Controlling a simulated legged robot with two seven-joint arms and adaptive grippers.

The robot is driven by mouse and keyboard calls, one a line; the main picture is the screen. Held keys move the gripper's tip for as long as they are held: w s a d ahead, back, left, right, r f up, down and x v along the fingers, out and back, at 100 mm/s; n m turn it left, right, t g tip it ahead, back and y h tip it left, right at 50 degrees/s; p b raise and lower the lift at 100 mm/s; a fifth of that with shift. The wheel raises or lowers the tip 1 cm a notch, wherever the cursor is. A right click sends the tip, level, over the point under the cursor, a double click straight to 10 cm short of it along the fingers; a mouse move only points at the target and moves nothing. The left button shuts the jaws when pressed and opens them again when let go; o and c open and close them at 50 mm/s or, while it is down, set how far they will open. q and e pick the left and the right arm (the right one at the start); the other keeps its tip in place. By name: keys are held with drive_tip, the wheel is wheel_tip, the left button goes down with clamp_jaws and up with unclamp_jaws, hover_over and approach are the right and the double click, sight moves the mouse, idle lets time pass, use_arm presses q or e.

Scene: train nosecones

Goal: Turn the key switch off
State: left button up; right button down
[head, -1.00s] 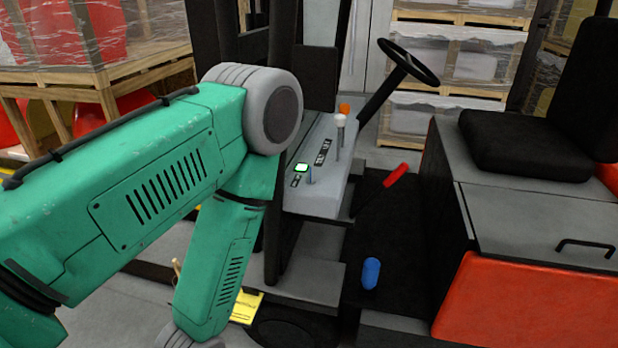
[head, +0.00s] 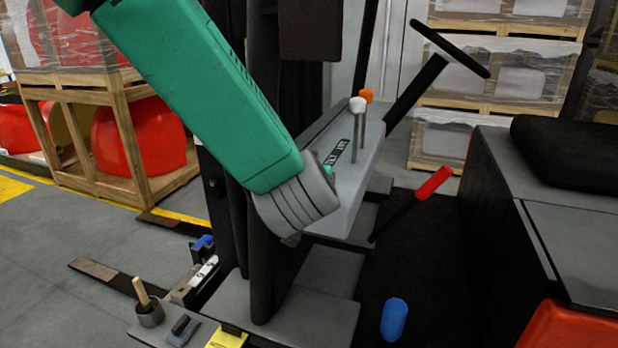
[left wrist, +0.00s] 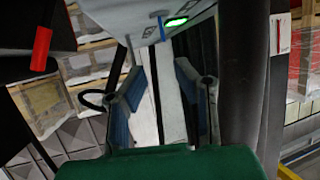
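The grey forklift console (head: 345,205) stands right of the mast in the head view. My left arm's green link and grey joint cover its near end, where the key switch and lit display sit. The left wrist view shows the console underside-up at the top, with the lit green display (left wrist: 176,22). A small stub beside it, probably the key (left wrist: 161,28), is too small to read its position. My left gripper (left wrist: 158,88) is open and empty, its blue-padded fingers apart, short of the console. It is hidden in the head view. My right gripper is not in view.
An orange knob (head: 366,96) and a white-topped lever (head: 357,105) rise from the console. The steering wheel (head: 450,48) is behind. A red-handled lever (head: 434,183) and a blue cylinder (head: 394,319) are to the right. The dark mast (head: 275,160) stands close to my left arm.

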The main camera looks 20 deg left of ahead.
use_arm(q)
drive_tip(key=x, duration=0.7)
drive_tip(key=a+x, duration=0.1)
drive_tip(key=x, duration=0.3)
drive_tip(key=shift+w+f+b, duration=0.1)
drive_tip(key=shift+f+b, duration=0.15)
drive_tip(key=shift+b, duration=0.1)
drive_tip(key=shift+w+f, duration=0.2)
drive_tip(key=shift+w, duration=0.35)
drive_tip(key=shift+w+d, duration=0.15)
drive_tip(key=shift+d, duration=0.1)
drive_tip(key=shift+c, duration=0.4)
drive_tip(key=shift+a, duration=0.25)
clamp_jaws()
